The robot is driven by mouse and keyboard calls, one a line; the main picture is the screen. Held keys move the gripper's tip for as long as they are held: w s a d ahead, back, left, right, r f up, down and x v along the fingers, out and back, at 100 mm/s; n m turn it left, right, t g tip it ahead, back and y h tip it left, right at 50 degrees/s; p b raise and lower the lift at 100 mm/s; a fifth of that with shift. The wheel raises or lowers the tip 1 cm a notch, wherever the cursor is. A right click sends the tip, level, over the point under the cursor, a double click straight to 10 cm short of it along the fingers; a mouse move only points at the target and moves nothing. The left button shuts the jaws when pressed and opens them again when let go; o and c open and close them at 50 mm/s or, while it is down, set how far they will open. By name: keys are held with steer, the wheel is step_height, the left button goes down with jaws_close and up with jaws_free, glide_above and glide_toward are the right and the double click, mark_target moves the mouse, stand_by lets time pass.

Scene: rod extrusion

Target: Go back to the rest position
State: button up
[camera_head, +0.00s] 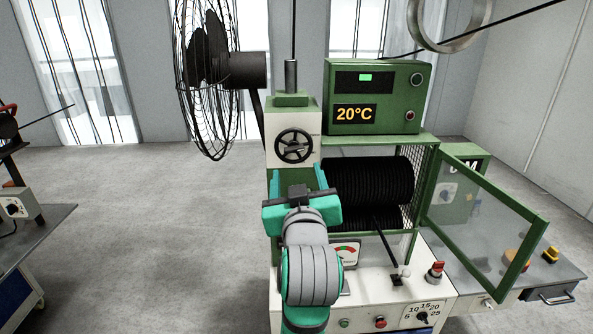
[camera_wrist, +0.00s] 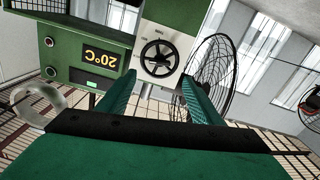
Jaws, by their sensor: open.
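My gripper (camera_head: 301,183) is in front of the green and white machine (camera_head: 293,143), just below its black handwheel (camera_head: 294,146) in the head view. In the wrist view, my gripper's two green fingers (camera_wrist: 158,97) are spread apart with nothing between them. The handwheel (camera_wrist: 158,57) shows beyond the fingertips there, and I cannot tell the exact gap to it. My wrist hides part of the machine's front.
A green box reading 20°C (camera_head: 371,97) stands on top. A lever (camera_head: 385,240) and a control panel are near my arm. A fan (camera_head: 215,75) stands behind left.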

stand_by(0.3)
steer(key=s+f, duration=0.4)
steer(key=f, duration=0.7)
steer(key=s+f+m+g, duration=0.1)
steer(key=s+f, duration=0.3)
steer(key=f, duration=0.7)
steer(key=s+f, duration=0.4)
steer(key=f, duration=0.7)
steer(key=s+a+f, duration=0.1)
steer(key=s+f, duration=0.2)
steer(key=s, duration=0.8)
steer(key=s+a+f+g, duration=0.1)
steer(key=s+f, duration=0.2)
steer(key=s, duration=0.8)
steer(key=s+a+f+m, duration=0.1)
steer(key=s+f, duration=0.3)
steer(key=s, duration=0.7)
steer(key=shift+s+a+g, duration=0.2)
steer(key=shift+a+g, duration=0.1)
steer(key=shift+a, duration=0.05)
steer(key=shift+w, duration=0.15)
